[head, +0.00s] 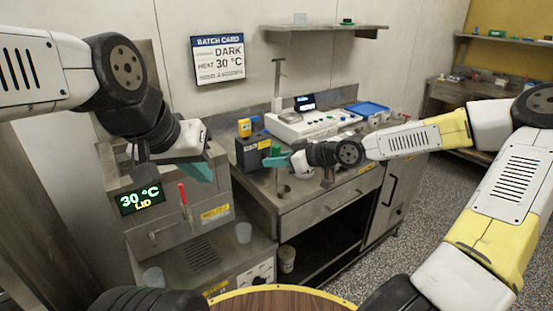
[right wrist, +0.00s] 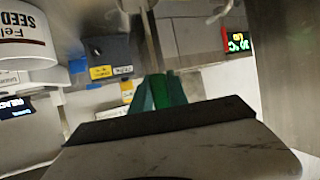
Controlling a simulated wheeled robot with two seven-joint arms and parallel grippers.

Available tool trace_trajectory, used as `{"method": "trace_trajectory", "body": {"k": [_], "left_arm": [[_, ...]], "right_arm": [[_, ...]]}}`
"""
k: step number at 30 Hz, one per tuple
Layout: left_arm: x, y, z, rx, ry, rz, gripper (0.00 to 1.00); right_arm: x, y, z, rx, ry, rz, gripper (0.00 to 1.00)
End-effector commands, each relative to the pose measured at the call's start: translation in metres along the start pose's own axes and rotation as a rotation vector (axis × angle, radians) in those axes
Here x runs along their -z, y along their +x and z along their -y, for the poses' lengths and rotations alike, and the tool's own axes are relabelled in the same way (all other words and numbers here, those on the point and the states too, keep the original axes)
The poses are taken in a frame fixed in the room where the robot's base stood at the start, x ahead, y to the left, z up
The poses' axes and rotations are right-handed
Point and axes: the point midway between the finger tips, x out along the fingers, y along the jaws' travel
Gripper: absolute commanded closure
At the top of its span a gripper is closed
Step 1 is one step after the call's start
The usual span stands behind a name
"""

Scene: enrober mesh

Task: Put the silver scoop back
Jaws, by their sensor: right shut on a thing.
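My right gripper (head: 277,160) has green fingertips and is above the steel counter beside the dark box with yellow labels. In the right wrist view its green fingers (right wrist: 158,92) are shut on a thin silver handle (right wrist: 152,45), which I take for the silver scoop. In the head view a thin silver piece (head: 277,182) shows below the fingertips; the scoop's bowl cannot be made out. My left gripper (head: 198,170) hangs over the melter unit with the 30 °C display; the gap between its fingers is not clear.
The dark box (head: 251,151) stands close to my right gripper, also in the right wrist view (right wrist: 108,55). A white machine (head: 310,122) and a blue tray (head: 367,108) are behind on the counter. A red-handled lever (head: 183,195) rises from the melter (head: 165,228). A white SEED container (right wrist: 25,35) is near my right wrist.

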Motion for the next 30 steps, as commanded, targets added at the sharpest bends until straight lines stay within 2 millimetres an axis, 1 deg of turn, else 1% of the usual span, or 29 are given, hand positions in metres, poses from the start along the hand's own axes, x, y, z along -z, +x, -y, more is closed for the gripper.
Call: {"method": "trace_trajectory", "body": {"k": [1,6,9,12,19,21,24,27,30], "left_arm": [[0.0,0.0,0.0,0.0,0.0,0.0,1.0],[0.0,0.0,0.0,0.0,0.0,0.0,1.0],[0.0,0.0,0.0,0.0,0.0,0.0,1.0],[0.0,0.0,0.0,0.0,0.0,0.0,1.0],[0.0,0.0,0.0,0.0,0.0,0.0,1.0],[0.0,0.0,0.0,0.0,0.0,0.0,1.0],[0.0,0.0,0.0,0.0,0.0,0.0,1.0],[0.0,0.0,0.0,0.0,0.0,0.0,1.0],[0.0,0.0,0.0,0.0,0.0,0.0,1.0]], "right_arm": [[0.004,0.009,-0.012,0.001,0.004,-0.008,1.0],[0.008,0.032,-0.048,0.001,0.005,-0.006,1.0],[0.011,0.043,-0.064,0.001,0.005,-0.005,1.0],[0.013,0.05,-0.075,0.0,0.001,-0.003,1.0],[0.013,0.06,-0.09,0.0,0.002,-0.001,1.0],[-0.001,0.064,-0.088,0.002,0.002,0.001,1.0],[-0.013,0.069,-0.088,0.0,0.001,0.0,1.0],[-0.018,0.072,-0.088,-0.001,0.0,-0.001,1.0],[-0.018,0.072,-0.088,-0.001,-0.001,0.0,1.0]]}}
